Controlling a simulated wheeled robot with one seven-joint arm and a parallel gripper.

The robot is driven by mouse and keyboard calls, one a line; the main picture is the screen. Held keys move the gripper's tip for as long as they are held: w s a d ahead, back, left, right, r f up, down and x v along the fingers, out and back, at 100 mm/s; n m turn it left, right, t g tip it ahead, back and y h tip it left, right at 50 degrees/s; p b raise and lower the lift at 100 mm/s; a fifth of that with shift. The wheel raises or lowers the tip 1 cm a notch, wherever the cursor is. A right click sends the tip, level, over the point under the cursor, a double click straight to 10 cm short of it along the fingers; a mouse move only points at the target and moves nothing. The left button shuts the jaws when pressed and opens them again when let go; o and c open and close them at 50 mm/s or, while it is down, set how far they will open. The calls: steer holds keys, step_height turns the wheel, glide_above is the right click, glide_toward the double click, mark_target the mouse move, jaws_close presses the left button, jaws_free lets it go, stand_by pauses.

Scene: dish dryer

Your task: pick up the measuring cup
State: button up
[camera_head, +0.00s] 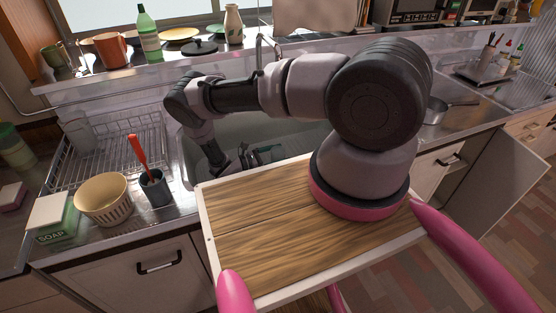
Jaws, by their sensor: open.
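A clear, pale cup-like vessel (80,137) stands at the left end of the wire dish rack (118,160). It looks like the measuring cup, but it is too small and faint to be sure. My arm reaches left over the sink and bends down. My gripper (226,171) points downward at the left part of the sink, to the right of the rack and well apart from the clear vessel. It is open, with nothing seen between its fingers. The fingertips are small and dark here.
A striped bowl (103,200), a soap box (52,218) and a dark cup with a red-handled utensil (154,187) stand in front of the rack. Utensils (262,155) lie in the sink (230,92). Bottles and pots line the back ledge. A cabinet door (500,185) hangs open at right.

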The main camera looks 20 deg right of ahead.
steer(key=d, duration=0.2)
steer(key=shift+d+f, duration=0.1)
steer(key=shift+d, duration=0.2)
jaws_close()
steer(key=shift+r, duration=0.25)
step_height(320, 180, up, 9)
steer(key=shift+r, duration=0.2)
stand_by(0.9)
